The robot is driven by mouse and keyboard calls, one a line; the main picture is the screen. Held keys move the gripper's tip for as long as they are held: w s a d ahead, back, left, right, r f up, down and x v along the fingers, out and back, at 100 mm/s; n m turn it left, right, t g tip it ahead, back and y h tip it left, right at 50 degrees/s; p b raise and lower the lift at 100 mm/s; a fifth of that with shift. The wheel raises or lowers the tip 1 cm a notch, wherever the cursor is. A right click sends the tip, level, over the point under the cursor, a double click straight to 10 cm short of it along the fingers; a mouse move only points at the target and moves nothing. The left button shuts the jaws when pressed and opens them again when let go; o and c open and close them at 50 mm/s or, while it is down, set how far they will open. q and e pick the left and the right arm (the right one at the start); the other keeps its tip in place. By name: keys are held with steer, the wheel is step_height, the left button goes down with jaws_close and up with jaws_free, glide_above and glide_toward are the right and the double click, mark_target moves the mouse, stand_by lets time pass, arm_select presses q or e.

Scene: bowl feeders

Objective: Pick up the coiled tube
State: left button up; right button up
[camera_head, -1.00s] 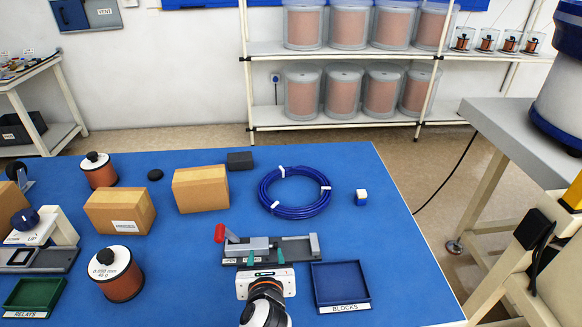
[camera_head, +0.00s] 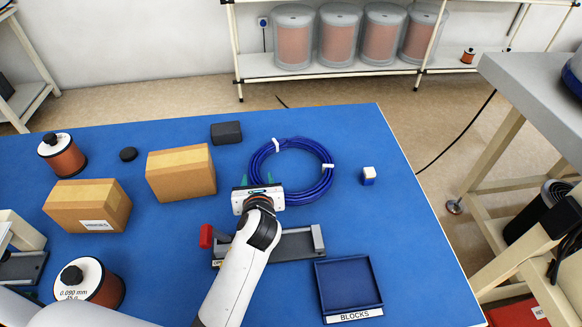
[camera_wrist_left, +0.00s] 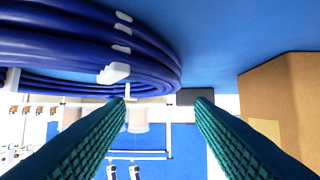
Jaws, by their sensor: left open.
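The coiled tube (camera_head: 324,182) is a ring of dark blue tubing with white ties, lying flat on the blue table. In the left wrist view its strands (camera_wrist_left: 80,40) fill the upper left, close to the fingers. My left gripper (camera_head: 257,181) is open and empty, at the near left edge of the coil. Its green ribbed fingers (camera_wrist_left: 162,105) are apart in the left wrist view, with no strand between their tips. Part of the coil's near left side is hidden behind the gripper in the head view. My right gripper is not in view.
A cardboard box (camera_head: 181,173) stands left of the gripper, with a dark block (camera_head: 226,132) behind it. A red-handled fixture (camera_head: 290,244) lies under my arm. A blue BLOCKS tray (camera_head: 348,285) is at the front, and a small white-blue block (camera_head: 368,176) sits right of the coil.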

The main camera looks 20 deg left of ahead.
mark_target(259, 167)
arm_select(q)
steer(key=x, duration=0.5)
steer(key=shift+w+d+f, duration=0.1)
steer(key=shift+w+d, duration=0.05)
steer(key=shift+w, duration=0.15)
jaws_close()
